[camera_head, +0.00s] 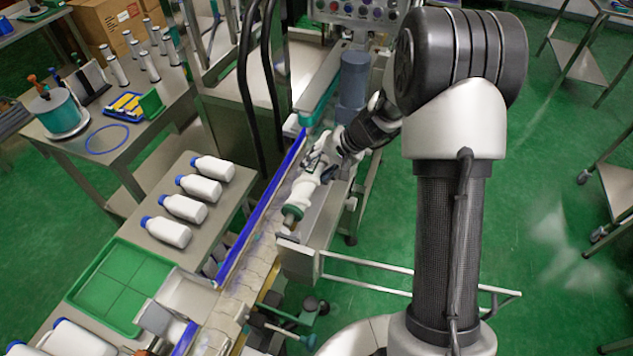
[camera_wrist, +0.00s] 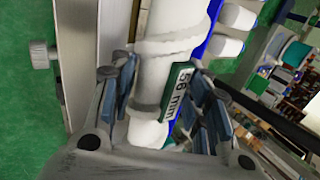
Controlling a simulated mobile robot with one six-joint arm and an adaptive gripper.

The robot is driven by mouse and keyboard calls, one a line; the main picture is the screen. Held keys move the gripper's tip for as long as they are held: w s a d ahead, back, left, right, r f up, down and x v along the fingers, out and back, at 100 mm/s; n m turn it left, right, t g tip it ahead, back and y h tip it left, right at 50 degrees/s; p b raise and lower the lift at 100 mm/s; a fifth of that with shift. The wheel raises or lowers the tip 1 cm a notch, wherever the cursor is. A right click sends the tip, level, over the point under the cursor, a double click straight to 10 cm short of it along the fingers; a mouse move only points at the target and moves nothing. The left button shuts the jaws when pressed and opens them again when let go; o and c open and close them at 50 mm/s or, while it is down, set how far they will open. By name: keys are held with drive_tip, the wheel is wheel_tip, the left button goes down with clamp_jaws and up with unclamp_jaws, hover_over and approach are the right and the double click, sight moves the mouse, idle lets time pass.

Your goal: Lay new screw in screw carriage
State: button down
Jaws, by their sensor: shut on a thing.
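The new screw (camera_head: 302,190) is a white spiral feed screw with a dark green end piece, held lengthwise along the conveyor. In the wrist view the white screw (camera_wrist: 175,40) lies between my fingers, with a green "56 mm" label on its side. My gripper (camera_head: 324,168) is shut around it, and its blue-grey fingers also show in the wrist view (camera_wrist: 165,95). The screw carriage (camera_head: 318,218) seems to be the grey metal trough beside and below the screw. I cannot tell whether the screw touches it. My gripper hides part of the screw.
The conveyor (camera_head: 262,225) with a blue rail runs along the screw's left. White bottles with blue caps (camera_head: 183,208) and a green tray (camera_head: 122,285) stand on the side table. A control panel (camera_head: 360,10) is at the back. Metal bars (camera_head: 400,272) stick out front right.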

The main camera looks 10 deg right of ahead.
drive_tip(key=shift+f+b, duration=0.65)
drive_tip(key=shift+f, duration=1.5)
drive_tip(key=shift+f, duration=0.2)
drive_tip(key=c, duration=0.9)
unclamp_jaws()
drive_tip(key=shift+r, duration=0.15)
